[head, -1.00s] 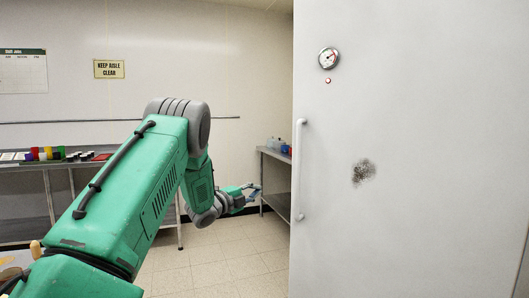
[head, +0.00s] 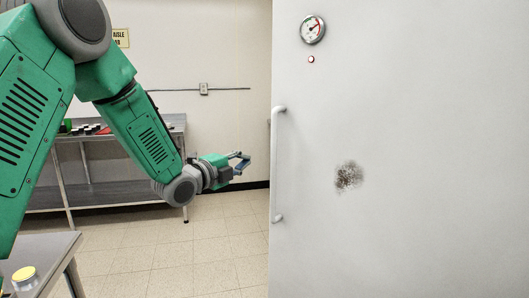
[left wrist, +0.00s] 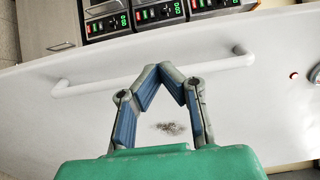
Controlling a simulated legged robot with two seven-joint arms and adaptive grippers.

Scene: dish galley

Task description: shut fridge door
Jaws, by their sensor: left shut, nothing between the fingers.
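The fridge door (head: 420,150) is a large pale grey panel filling the right half of the head view. Its long vertical handle (head: 278,165) runs near its left edge. My left gripper (head: 244,163) is shut and empty, a little left of the handle in the head view and apart from it there. In the left wrist view the door (left wrist: 240,105) lies behind the fingers (left wrist: 168,68), and the handle (left wrist: 95,86) crosses behind the fingertips. I cannot tell the exact gap to the door. My right gripper is not in view.
A round gauge (head: 313,29) and a dark smudge (head: 349,176) are on the door. A steel table (head: 110,195) stands along the back wall. A nearer table corner (head: 45,255) holds a yellow-topped item (head: 24,274). Tiled floor between is clear. Units with lit displays (left wrist: 158,12) show in the left wrist view.

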